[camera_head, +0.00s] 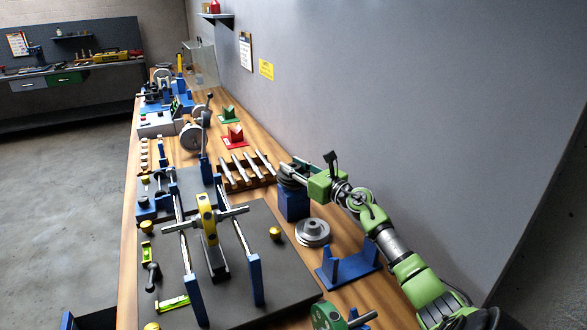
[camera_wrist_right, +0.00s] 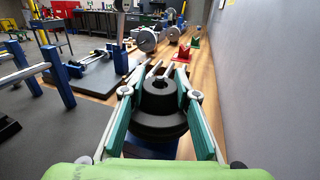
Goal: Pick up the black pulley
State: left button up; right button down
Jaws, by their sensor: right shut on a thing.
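The black pulley (camera_wrist_right: 160,110) is a stepped dark disc with a bore in its top. It sits between the teal-lined fingers of my right gripper (camera_wrist_right: 165,72), which is shut on it. In the head view my right gripper (camera_head: 297,170) is over a blue block stand (camera_head: 293,206), and the pulley (camera_head: 288,182) shows as a dark disc partly hidden by the fingers. The pulley looks level and right at the top of the stand; I cannot tell whether it touches it. My left gripper is not in view.
A grey metal pulley (camera_head: 312,232) and a blue cradle (camera_head: 349,267) stand near my right arm. A rack of metal shafts (camera_head: 247,170) is left of the stand. A balancing frame with a yellow rotor (camera_head: 207,220) is on the dark plate (camera_head: 283,277). The wall (camera_head: 400,100) runs along the right.

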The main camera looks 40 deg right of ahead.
notch_tip(320, 180, up, 17)
jog(key=p, duration=1.3)
jog(key=shift+f, duration=0.15)
